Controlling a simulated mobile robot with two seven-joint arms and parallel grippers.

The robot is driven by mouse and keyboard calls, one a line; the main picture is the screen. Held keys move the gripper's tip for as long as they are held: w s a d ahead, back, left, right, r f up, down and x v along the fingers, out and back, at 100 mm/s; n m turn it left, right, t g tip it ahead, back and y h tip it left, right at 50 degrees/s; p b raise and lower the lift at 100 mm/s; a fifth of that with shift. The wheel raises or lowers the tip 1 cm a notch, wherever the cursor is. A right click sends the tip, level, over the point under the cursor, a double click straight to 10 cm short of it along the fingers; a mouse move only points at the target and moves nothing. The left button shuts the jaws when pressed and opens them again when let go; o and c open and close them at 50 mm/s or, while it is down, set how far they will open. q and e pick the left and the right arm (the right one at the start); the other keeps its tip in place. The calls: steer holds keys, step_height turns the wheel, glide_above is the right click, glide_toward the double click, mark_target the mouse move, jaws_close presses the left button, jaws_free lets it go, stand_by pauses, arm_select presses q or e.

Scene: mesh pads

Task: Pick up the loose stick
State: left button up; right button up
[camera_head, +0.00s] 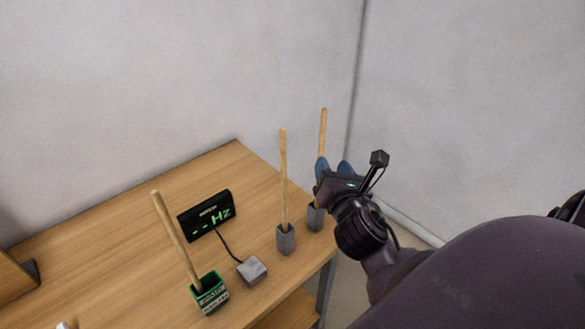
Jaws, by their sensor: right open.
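A wooden stick (174,235) leans to the left in a green open box (209,294) with pale lettering, at the front of the table. A second stick (283,175) stands upright in a grey holder (286,239). A third stick (323,130) stands upright in another grey holder (315,216) near the table's right edge. My right gripper (334,166) is open, with its blue fingertips at the third stick. One fingertip covers part of that stick; I cannot tell whether the stick is between the fingers. My left gripper is out of view.
A black display (206,213) with green "Hz" text stands on the wooden table (130,190). Its cable runs to a small grey block (252,270). Grey walls close off the back and right. A wooden object (14,277) is at the left edge.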

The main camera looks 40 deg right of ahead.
mark_target(323, 142)
steer(key=w+d+n, duration=0.1)
steer(key=w, duration=0.1)
steer(key=w+d+n, duration=0.2)
steer(key=shift+w+d+h, duration=0.15)
steer(key=shift+w+h, duration=0.15)
steer(key=shift+w, duration=0.05)
steer(key=shift+b+x, duration=0.9)
steer(key=shift+x, duration=1.55)
steer(key=shift+w, duration=0.1)
jaws_close()
